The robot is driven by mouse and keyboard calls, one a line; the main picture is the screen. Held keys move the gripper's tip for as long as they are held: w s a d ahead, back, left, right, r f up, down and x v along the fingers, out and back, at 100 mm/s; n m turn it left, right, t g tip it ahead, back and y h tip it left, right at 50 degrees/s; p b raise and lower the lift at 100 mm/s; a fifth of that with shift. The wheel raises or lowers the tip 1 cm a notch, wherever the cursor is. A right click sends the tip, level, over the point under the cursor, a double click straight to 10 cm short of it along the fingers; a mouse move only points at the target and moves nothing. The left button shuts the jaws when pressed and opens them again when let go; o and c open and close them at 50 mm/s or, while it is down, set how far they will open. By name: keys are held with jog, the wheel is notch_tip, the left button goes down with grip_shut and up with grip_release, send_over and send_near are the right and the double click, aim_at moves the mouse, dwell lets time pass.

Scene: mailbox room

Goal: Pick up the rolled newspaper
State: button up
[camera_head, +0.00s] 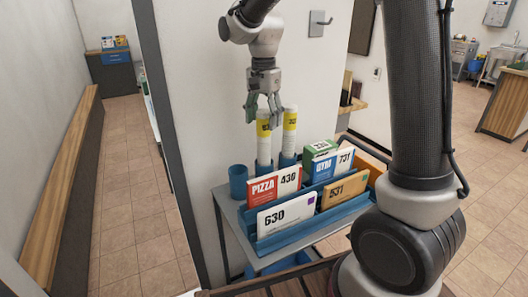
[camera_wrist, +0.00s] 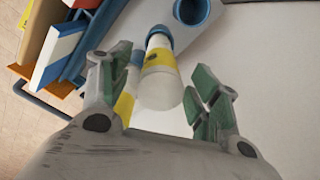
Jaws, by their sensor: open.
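Two rolled newspapers, white with yellow bands, stand upright in blue cups in the head view: a left one (camera_head: 264,143) and a right one (camera_head: 289,137). My gripper (camera_head: 264,120) is open above the left one, its fingers around or just over the top; the exact height is hard to tell. In the wrist view one roll (camera_wrist: 160,72) lies between the open fingers of my gripper (camera_wrist: 160,85), with its end facing the camera. The other roll (camera_wrist: 127,100) shows close beside the left finger, partly hidden by it.
An empty blue cup (camera_head: 238,182) stands left of the rolls on a grey table (camera_head: 228,213). A blue rack (camera_head: 300,233) in front holds several upright mail pieces, such as a red PIZZA card (camera_head: 275,184) and a white 630 card (camera_head: 286,216). A white wall (camera_head: 200,90) is behind.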

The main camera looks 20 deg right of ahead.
aim_at(264, 127)
notch_tip(264, 127, down, 4)
jog(key=shift+d+r, duration=0.1)
jog(key=shift+r, duration=0.05)
jog(key=shift+c, duration=0.2)
grip_shut()
jog(key=shift+r, duration=0.2)
